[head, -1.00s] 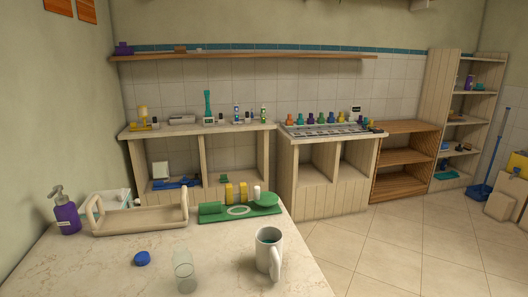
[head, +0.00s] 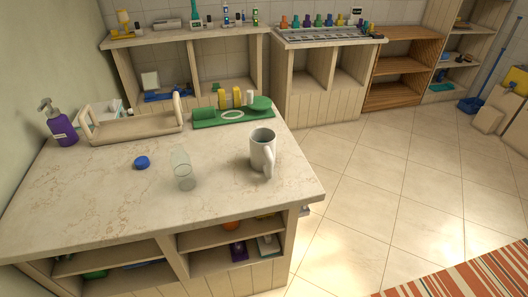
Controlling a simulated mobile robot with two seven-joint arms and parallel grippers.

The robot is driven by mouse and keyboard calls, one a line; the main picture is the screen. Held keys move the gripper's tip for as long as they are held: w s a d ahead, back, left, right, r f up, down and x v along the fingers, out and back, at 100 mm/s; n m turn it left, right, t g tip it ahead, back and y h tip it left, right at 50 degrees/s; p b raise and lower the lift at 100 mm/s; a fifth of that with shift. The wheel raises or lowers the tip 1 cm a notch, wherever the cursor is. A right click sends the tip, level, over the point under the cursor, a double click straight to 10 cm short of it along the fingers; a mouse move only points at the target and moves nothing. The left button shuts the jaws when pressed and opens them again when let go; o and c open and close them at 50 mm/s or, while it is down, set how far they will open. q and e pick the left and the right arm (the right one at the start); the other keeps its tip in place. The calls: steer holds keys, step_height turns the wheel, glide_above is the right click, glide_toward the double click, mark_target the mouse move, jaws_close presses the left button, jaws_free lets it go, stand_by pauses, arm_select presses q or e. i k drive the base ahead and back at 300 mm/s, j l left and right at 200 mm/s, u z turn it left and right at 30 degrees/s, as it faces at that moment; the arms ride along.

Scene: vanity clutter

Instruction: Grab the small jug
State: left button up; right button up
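A white jug-like vessel with one handle (head: 262,148) stands upright near the right edge of the pale marble counter (head: 100,205). Its handle points toward the front and slightly right. It is the only thing on this counter that looks like a small jug. Its inside looks dark, and I cannot tell what it holds. Neither of my grippers shows in the head view.
A clear glass (head: 182,171) stands left of the jug, with a blue lid (head: 142,162) beyond it. A wooden tray (head: 135,130), purple pump bottle (head: 60,127) and green tray (head: 205,116) line the back. Open floor (head: 375,165) lies to the right.

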mark_target(262, 140)
steer(key=l+u, duration=0.25)
steer(key=u, duration=0.15)
steer(key=k+l+u, duration=0.1)
steer(key=u, duration=0.25)
steer(key=k+l+u, duration=0.1)
steer(key=l+u, duration=0.3)
steer(key=k+l+u, duration=0.1)
steer(key=u, duration=0.25)
